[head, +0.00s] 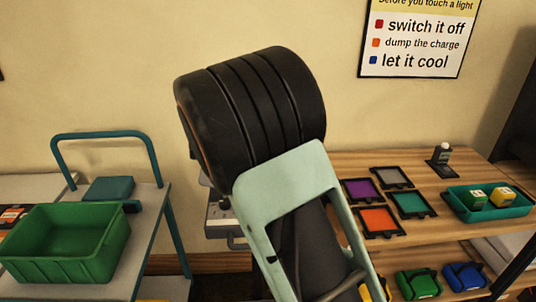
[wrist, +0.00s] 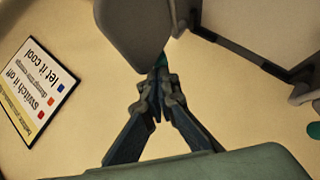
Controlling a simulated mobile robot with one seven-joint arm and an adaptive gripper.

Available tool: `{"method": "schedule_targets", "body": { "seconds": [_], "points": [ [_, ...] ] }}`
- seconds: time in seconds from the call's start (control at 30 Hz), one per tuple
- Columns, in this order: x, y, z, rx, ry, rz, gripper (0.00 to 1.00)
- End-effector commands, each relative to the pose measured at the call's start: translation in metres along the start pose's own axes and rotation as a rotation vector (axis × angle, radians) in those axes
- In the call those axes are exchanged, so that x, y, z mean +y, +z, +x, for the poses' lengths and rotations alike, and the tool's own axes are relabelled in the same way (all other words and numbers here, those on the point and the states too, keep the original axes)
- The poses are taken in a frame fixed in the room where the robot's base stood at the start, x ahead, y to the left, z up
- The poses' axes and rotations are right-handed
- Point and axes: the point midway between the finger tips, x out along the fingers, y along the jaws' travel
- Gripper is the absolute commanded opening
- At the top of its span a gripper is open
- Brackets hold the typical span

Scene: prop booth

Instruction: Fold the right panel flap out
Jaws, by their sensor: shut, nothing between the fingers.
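In the wrist view my gripper (wrist: 158,78) is shut and empty, its fingertips together near the middle of the picture. A smooth grey plate with a rounded lower edge (wrist: 135,30) is just beyond the tips; it may be the right flap, seen turned over. I cannot tell if the tips touch it. A pale panel with a dark edge (wrist: 262,25), perhaps the light panel, fills the upper right there. In the head view my arm hides the gripper, the flap and most of the panel.
At left, a cart (head: 130,260) carries a green bin (head: 60,250). A sign (head: 418,38) hangs on the wall.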

Motion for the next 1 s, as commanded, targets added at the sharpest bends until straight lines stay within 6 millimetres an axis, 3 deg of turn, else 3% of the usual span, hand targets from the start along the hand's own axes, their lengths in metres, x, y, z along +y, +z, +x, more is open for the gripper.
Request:
{"method": "schedule_targets", "body": {
  "seconds": [0.43, 1.0],
  "points": [
    [0.028, 0.014, 0.014, -0.003, -0.301, 0.306, 0.0],
    [0.033, 0.024, 0.024, -0.003, -0.537, 0.536, 0.0]
  ]
}}
